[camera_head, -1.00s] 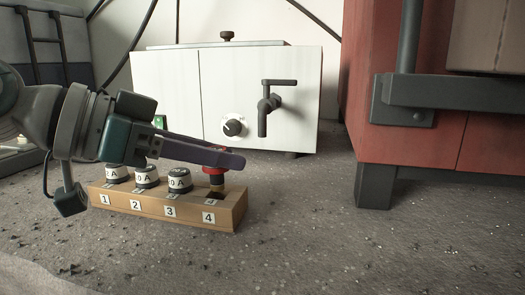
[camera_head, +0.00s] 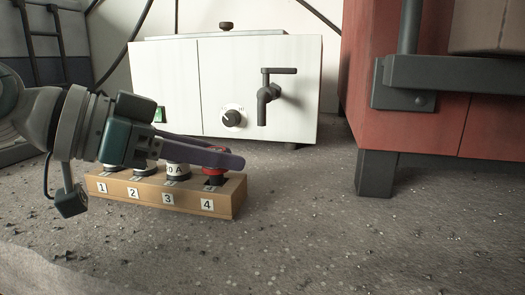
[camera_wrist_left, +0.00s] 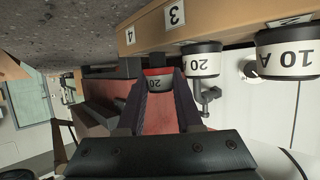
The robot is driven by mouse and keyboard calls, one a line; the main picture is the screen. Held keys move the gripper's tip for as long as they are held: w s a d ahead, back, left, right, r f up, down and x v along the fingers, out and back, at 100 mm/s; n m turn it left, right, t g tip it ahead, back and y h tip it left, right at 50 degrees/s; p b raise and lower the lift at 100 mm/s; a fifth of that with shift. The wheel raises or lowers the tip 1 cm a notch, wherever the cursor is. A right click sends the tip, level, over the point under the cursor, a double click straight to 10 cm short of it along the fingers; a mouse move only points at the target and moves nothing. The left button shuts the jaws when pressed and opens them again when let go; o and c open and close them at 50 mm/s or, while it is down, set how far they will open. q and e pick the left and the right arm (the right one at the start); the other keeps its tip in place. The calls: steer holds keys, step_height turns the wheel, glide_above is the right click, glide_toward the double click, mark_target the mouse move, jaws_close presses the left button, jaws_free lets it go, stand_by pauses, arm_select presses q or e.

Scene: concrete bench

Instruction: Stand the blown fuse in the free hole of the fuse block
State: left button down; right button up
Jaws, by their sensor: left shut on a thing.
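My left gripper (camera_head: 222,159) is shut on the red-topped blown fuse (camera_head: 214,180), which is upright at position 4 of the wooden fuse block (camera_head: 222,210). My right gripper is not in view.
White-capped fuses stand at positions 1 to 3, close beside the held one (camera_head: 178,171). A white cabinet (camera_head: 260,90) with a knob and handle is behind. A red cabinet (camera_head: 440,120) on dark legs stands at right.

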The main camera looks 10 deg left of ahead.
arm_select(q)
steer(key=shift+f+b, duration=0.5)
steer(key=shift+f, duration=0.15)
steer(key=c, duration=0.9)
jaws_free()
steer(key=o, duration=0.4)
steer(key=shift+f, duration=0.1)
